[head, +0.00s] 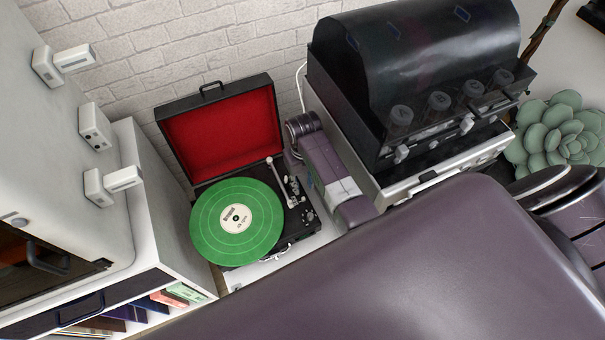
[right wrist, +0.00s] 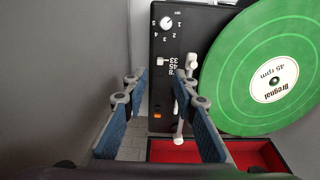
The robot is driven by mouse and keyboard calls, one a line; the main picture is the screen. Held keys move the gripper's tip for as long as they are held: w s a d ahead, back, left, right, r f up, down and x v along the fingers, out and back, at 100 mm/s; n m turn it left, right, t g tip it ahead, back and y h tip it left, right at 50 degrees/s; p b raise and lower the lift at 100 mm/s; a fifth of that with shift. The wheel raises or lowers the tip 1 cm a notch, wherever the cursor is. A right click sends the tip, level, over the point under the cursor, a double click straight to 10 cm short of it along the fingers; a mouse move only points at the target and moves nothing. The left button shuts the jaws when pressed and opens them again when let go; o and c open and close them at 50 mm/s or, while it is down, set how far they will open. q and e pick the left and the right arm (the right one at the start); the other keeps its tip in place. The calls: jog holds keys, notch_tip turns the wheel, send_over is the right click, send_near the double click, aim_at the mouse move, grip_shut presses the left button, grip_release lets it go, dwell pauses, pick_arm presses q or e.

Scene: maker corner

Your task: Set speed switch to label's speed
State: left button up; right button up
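The record player (head: 290,215) stands open on a white surface, its lid lined in red. A green record (head: 237,215) lies on it; in the right wrist view the record's label (right wrist: 274,80) reads 45 rpm. The small white speed switch (right wrist: 160,62) shows upside down beside the printed 33, 45 and 78, and looks level with 33. My right gripper (right wrist: 158,78) is open and empty, with its blue-padded fingers on either side of a line toward the switch and apart from it. My left gripper is not in view.
The white tonearm (right wrist: 179,128) lies close to the right finger. A round knob (right wrist: 166,22) numbered 1 to 5 and an orange light (right wrist: 157,115) are on the same panel. A black-hooded machine (head: 410,60) stands right of the player; a white cabinet (head: 150,190) is at left.

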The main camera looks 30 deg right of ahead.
aim_at(304, 198)
notch_tip(304, 198, down, 8)
jog(key=shift+r+b, duration=0.15)
jog(key=shift+b, duration=0.45)
grip_shut()
